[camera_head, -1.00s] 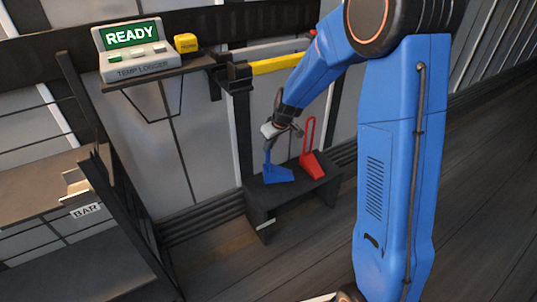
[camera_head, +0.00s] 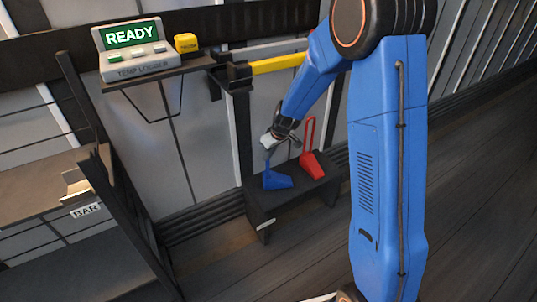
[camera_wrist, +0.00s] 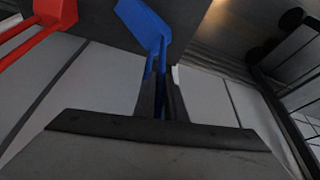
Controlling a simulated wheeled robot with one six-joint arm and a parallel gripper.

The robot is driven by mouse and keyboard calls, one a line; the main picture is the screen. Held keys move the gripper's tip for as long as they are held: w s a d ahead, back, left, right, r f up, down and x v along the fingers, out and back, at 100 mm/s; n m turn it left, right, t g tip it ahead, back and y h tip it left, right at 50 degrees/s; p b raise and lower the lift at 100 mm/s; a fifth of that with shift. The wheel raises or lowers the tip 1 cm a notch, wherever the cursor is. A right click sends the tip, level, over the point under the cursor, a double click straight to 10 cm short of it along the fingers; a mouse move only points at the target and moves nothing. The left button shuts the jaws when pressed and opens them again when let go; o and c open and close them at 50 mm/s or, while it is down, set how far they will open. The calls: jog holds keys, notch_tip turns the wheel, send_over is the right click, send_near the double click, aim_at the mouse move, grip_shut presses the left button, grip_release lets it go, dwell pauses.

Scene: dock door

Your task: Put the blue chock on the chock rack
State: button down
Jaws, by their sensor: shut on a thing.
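The blue chock (camera_head: 278,181) is a wedge with an upright handle, over the left part of a low dark stand (camera_head: 262,211). My gripper (camera_head: 268,152) is above the wedge, shut on its handle. In the wrist view, my gripper (camera_wrist: 162,100) has the blue handle between its fingers, with the blue wedge (camera_wrist: 143,22) beyond them. I cannot tell whether the wedge touches the stand's top. The red chock (camera_head: 312,165) stands on the stand to the right, apart from the blue one. It also shows in the wrist view (camera_wrist: 50,12). The stand's label is too small to read.
A shelf with a temp logger (camera_head: 134,52) reading READY and a small yellow box (camera_head: 186,43) is at upper left. A yellow bar (camera_head: 278,64) runs along the wall above the stand. A dark rack marked BAR (camera_head: 86,211) stands left. The floor in front is clear.

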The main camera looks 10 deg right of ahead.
jog(key=c, duration=1.8)
grip_release()
jog(key=shift+r, duration=0.1)
jog(key=s+d+r+m, duration=0.1)
jog(key=s+d+r, duration=0.1)
jog(key=s+r, duration=0.55)
jog(key=s+d+r, duration=0.2)
jog(key=s+r, duration=0.3)
jog(key=r, duration=0.5)
jog(key=s+d+r+m, duration=0.1)
jog(key=s+d+r, duration=0.1)
jog(key=s, duration=0.8)
jog(key=s+d+r+m+h, duration=0.1)
jog(key=s+d+r+m, duration=0.1)
jog(key=s, duration=0.8)
jog(key=s+d+r+m+h, duration=0.1)
jog(key=s+r, duration=0.1)
jog(key=s, duration=0.8)
jog(key=shift+s+d+r+m+t, duration=0.15)
jog(key=shift+s+d+m+t, duration=0.1)
jog(key=shift+d+m+t, duration=0.15)
